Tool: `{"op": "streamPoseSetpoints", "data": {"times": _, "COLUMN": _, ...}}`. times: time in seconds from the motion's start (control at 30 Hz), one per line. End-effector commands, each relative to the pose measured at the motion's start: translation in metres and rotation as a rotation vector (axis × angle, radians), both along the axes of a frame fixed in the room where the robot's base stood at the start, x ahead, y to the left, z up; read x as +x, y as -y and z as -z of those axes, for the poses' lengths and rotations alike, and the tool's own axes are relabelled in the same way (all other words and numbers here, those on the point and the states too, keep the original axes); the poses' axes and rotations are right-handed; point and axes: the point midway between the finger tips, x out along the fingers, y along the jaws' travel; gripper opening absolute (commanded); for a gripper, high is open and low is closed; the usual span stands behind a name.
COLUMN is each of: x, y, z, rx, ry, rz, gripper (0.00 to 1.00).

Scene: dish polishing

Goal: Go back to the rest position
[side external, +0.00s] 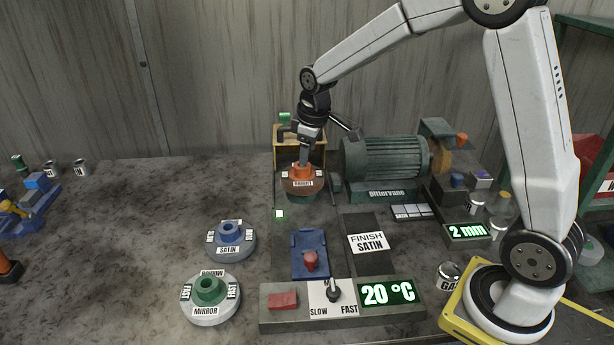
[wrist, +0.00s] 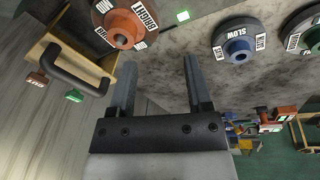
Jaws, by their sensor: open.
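My gripper (wrist: 158,85) is open and empty in the wrist view, its two fingers apart with bare table between and beyond them. In the side view my gripper (side external: 304,155) points down just above the orange-hubbed wheel (side external: 303,184), which is labelled BRIGHT. In the wrist view that wheel (wrist: 124,24) lies beyond the fingertips, up and to the left. From the side view I cannot tell whether the fingertips touch its hub.
A blue-hubbed SATIN wheel (side external: 230,239) and a green-hubbed MIRROR wheel (side external: 210,300) lie on the table. The green motor (side external: 385,168) stands right of my gripper. A wooden box (wrist: 70,65) with a dark handle is close by. The table's left middle is clear.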

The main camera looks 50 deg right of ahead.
Motion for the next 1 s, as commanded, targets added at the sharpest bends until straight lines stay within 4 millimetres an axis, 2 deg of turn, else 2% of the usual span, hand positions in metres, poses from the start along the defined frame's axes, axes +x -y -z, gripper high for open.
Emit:
{"op": "streamPoseSetpoints", "data": {"times": 0.3, "x": -0.072, "y": -0.035, "z": 0.024, "rx": 0.058, "ry": 0.021, "rz": 0.146, "gripper": 0.64}}
{"op": "streamPoseSetpoints", "data": {"times": 0.7, "x": -0.164, "y": -0.063, "z": 0.054, "rx": 0.125, "ry": 0.041, "rz": 0.327, "gripper": 0.64}}
{"op": "streamPoseSetpoints", "data": {"times": 0.83, "x": -0.180, "y": -0.066, "z": 0.059, "rx": 0.136, "ry": 0.043, "rz": 0.358, "gripper": 0.64}}
{"op": "streamPoseSetpoints", "data": {"times": 1.0, "x": -0.187, "y": -0.067, "z": 0.062, "rx": 0.141, "ry": 0.044, "rz": 0.372, "gripper": 0.64}}
